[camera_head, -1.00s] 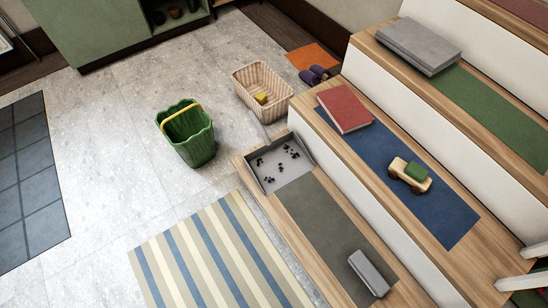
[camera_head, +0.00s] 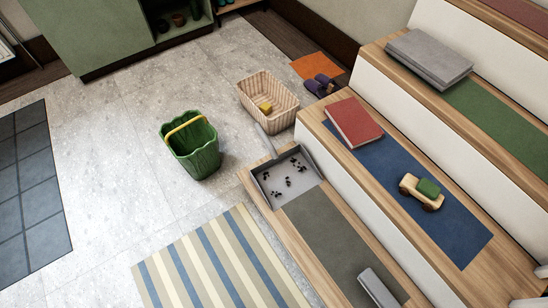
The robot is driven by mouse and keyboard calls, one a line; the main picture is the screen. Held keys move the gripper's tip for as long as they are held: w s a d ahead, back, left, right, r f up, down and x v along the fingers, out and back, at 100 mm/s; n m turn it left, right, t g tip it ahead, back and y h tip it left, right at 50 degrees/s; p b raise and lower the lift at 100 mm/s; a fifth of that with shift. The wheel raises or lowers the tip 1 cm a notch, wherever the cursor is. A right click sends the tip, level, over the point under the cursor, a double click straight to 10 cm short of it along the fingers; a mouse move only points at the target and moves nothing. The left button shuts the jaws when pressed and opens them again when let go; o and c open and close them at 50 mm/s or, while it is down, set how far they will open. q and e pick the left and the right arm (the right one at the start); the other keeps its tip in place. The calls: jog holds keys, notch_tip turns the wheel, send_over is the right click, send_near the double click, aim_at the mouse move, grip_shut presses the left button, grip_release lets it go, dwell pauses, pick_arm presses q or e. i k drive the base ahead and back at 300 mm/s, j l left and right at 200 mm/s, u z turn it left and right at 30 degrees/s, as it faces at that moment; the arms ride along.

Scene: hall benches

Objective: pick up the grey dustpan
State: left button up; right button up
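The grey dustpan (camera_head: 304,194) lies on the lowest wooden step, at the far end of the dark grey mat. Several small black bits lie in its pan. Its handle (camera_head: 266,141) points up and away, toward the wicker basket. Neither of my grippers shows in the head view.
A green bucket (camera_head: 196,160) with a yellow handle and a wicker basket (camera_head: 289,102) holding a yellow block stand on the floor. A red book (camera_head: 353,122) and a wooden toy truck (camera_head: 420,194) lie on the middle step. A grey block (camera_head: 378,288) sits at the near end.

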aim_at(280, 167)
jog(key=i+j+z, duration=0.15)
jog(key=i+j, duration=0.45)
jog(key=i+j+z, duration=0.15)
jog(key=i+j, duration=0.4)
jog(key=j+z, duration=0.2)
jog(key=z, duration=1.1)
